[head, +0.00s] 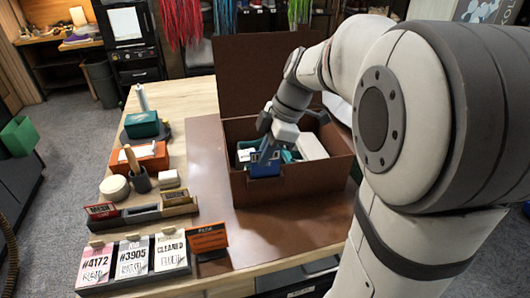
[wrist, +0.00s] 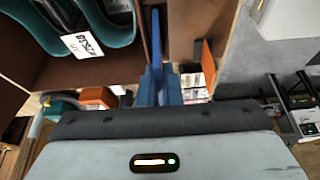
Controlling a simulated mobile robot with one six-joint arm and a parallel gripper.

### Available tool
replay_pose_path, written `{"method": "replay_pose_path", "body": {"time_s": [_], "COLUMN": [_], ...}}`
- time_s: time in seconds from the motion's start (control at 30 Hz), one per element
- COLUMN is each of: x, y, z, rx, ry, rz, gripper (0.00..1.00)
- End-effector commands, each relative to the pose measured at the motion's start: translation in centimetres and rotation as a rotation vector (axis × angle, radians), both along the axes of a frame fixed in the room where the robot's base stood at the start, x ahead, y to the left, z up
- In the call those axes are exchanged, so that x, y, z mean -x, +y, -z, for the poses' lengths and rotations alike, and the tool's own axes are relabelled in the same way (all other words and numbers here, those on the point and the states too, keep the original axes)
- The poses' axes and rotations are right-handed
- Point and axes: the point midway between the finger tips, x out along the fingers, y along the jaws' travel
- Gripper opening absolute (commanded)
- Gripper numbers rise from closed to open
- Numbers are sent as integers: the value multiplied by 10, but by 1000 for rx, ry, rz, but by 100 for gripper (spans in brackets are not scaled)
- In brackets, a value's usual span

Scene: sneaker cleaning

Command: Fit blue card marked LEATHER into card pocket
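My gripper (head: 266,150) is at the front left of the open brown box (head: 308,184), low over its front wall. It appears shut on the blue card (head: 264,168), which hangs upright at that wall. The card's lettering is too small to read. In the wrist view the blue card (wrist: 157,38) shows edge-on between the fingers (wrist: 156,88). I cannot tell whether the card touches the wall.
Teal sneakers (wrist: 108,22) with a white tag (wrist: 84,45) lie in the box. To its left are a card rack (head: 150,216), an orange sign (head: 207,239) and several price-style tags (head: 133,257). The brown mat (head: 245,228) before the box is clear.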

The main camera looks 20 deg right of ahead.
Motion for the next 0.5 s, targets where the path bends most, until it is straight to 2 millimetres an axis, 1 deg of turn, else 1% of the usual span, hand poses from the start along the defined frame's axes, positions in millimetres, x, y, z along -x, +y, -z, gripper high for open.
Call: {"method": "replay_pose_path", "body": {"time_s": [0.5], "x": [0], "y": [0], "z": [14], "rx": [0], "ry": [0], "rz": [0], "gripper": [0]}}
